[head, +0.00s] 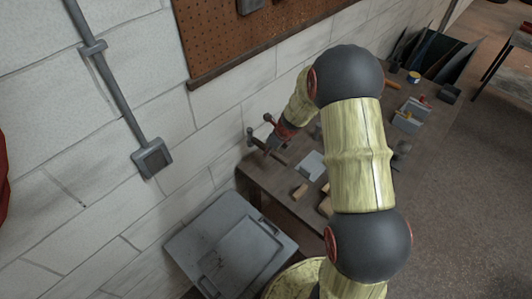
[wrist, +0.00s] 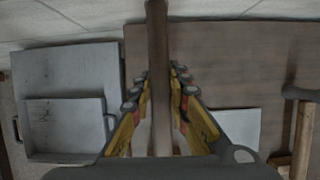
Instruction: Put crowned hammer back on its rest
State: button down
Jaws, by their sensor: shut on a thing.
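My gripper (head: 276,140) is over the far left end of the bench, close to the block wall. In the wrist view my gripper (wrist: 160,88) is shut around a long brown wooden handle (wrist: 158,45). The handle runs from the top edge of the picture down between the fingers. Its head and any crown mark do not show in that view. A second hammer-like tool, with a dark head (wrist: 300,94) and wooden handle (wrist: 301,140), is at the right in the wrist view. I cannot make out the rest.
A grey metal case (head: 225,240) is in front of the bench's left end. A pale grey plate (head: 312,165) and wooden blocks (head: 300,190) lie on the bench (head: 270,184). A brown pegboard (head: 240,50) hangs on the wall. My arm hides the bench's middle.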

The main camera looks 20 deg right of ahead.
aim_at(277, 154)
dwell(0.5)
jog(key=shift+s+f+b, duration=0.1)
jog(key=shift+f+b, duration=0.15)
jog(key=shift+b, duration=0.1)
jog(key=shift+f+b, duration=2.2)
jog(key=shift+f, duration=1)
jog(key=shift+f+b, duration=0.45)
jog(key=shift+f, duration=0.15)
jog(key=c, duration=1.6)
grip_release()
jog(key=v, duration=1.2)
jog(key=shift+d, duration=0.1)
